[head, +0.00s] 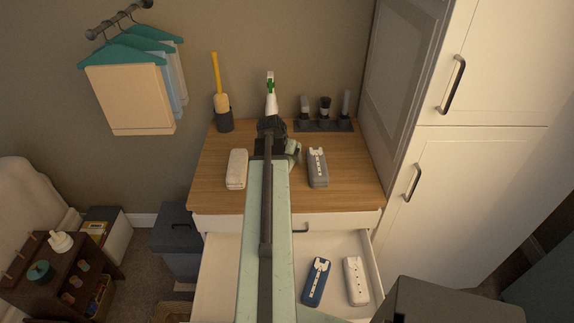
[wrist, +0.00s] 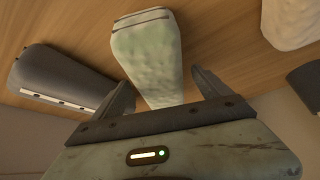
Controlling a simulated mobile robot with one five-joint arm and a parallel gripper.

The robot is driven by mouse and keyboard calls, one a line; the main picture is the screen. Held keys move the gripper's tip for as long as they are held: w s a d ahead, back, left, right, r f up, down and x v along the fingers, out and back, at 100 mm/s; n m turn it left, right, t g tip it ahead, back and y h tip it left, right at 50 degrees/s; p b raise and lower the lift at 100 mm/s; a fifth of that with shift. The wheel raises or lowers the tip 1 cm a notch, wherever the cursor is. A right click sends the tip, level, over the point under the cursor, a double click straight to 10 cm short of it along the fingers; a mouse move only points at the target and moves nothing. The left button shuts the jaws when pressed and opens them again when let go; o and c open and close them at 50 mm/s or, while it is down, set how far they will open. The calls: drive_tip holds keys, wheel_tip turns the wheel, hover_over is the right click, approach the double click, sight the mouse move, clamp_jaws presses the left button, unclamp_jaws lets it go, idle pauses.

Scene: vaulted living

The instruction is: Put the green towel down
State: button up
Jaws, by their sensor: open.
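The green towel (wrist: 147,48), a pale green folded roll, lies on the wooden counter top in the wrist view. My gripper (wrist: 160,86) is open, with one finger on each side of the towel's near end. Gaps show between the fingers and the towel. In the head view my gripper (head: 270,128) is over the back middle of the counter (head: 212,190), and my arm hides most of the towel there.
A cream roll (head: 237,168) and a grey roll (head: 317,167) lie on either side. A spray bottle (head: 271,100), a yellow-handled brush (head: 221,95) and a brush rack (head: 324,125) stand behind. Below, an open drawer (head: 225,275) holds a blue roll (head: 316,282) and a white roll (head: 355,281).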

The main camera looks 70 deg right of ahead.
drive_tip(key=shift+b+x, duration=0.4)
drive_tip(key=shift+x, duration=0.85)
drive_tip(key=shift+a+r, duration=0.1)
drive_tip(key=shift+r, duration=0.1)
drive_tip(key=c, duration=1.8)
drive_tip(key=shift+o, duration=0.2)
wheel_tip(320, 180, up, 10)
drive_tip(key=p, duration=1)
drive_tip(key=shift+r+p, duration=0.15)
drive_tip(key=shift+p, duration=0.15)
